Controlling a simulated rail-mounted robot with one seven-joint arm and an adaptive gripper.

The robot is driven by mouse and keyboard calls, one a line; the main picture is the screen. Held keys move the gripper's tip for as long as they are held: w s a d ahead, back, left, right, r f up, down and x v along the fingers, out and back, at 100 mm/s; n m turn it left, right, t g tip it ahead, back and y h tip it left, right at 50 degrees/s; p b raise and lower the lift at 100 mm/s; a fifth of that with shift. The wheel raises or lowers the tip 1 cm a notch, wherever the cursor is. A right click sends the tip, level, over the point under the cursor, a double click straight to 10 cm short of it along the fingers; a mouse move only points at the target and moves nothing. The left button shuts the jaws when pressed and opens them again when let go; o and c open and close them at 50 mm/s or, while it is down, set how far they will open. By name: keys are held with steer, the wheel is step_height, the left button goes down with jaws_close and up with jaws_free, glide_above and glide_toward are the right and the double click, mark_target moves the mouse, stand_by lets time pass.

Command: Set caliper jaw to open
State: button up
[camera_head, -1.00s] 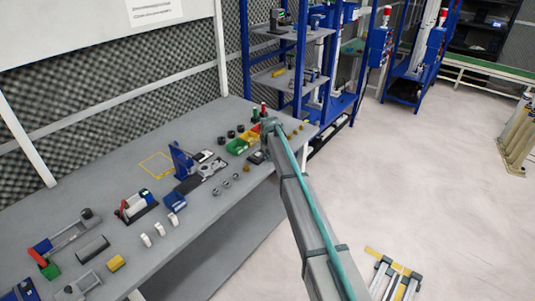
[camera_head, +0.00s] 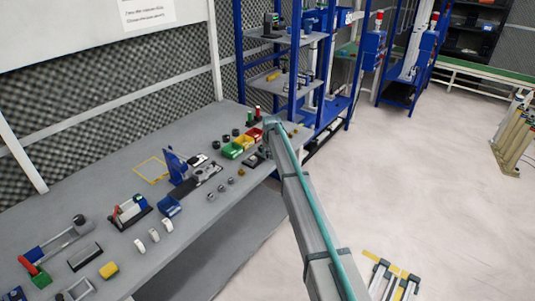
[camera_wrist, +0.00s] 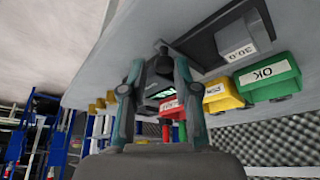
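A grey device with a small display reading "30.0" (camera_wrist: 236,46) lies on the table at the upper right of the wrist view; it seems to be the caliper. A small dark device (camera_head: 254,159) beside my arm's end in the head view may be the same thing. My gripper (camera_wrist: 160,72) has its two fingers spread apart in the wrist view. A dark round knob (camera_wrist: 161,63) shows between the fingertips, with no clear contact. In the head view my arm's end hides the gripper and part of the bench behind it.
Green (camera_wrist: 268,76), yellow (camera_wrist: 222,96) and red bins stand close to the right of my gripper in the wrist view. The grey bench (camera_head: 95,185) carries a blue press (camera_head: 174,162) and several small parts. Blue shelving (camera_head: 290,60) stands behind. Floor to the right is mostly clear.

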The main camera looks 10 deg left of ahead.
steer(key=v, duration=1.2)
stand_by(0.3)
steer(key=s+d+f+g, duration=0.2)
steer(key=s+d+f, duration=0.3)
steer(key=s+f, duration=0.65)
steer(key=s+d+f+g+h, duration=0.1)
steer(key=s+d+f, duration=0.4)
steer(key=s+f, duration=0.6)
steer(key=s+d+f+g, duration=0.2)
steer(key=s+d+f, duration=0.4)
steer(key=s+f, duration=0.5)
steer(key=s+d+f+m+g, duration=0.1)
steer(key=s+d+f+g, duration=0.1)
steer(key=s, duration=1.3)
steer(key=s+d+f+m+g+b, duration=0.1)
steer(key=s+d+f, duration=0.4)
steer(key=s, duration=1)
steer(key=s+d+f+g, duration=0.3)
steer(key=s, duration=1.3)
steer(key=shift+d+f+m+b, duration=0.25)
steer(key=shift+f+m+b, duration=0.05)
steer(key=shift+m, duration=0.1)
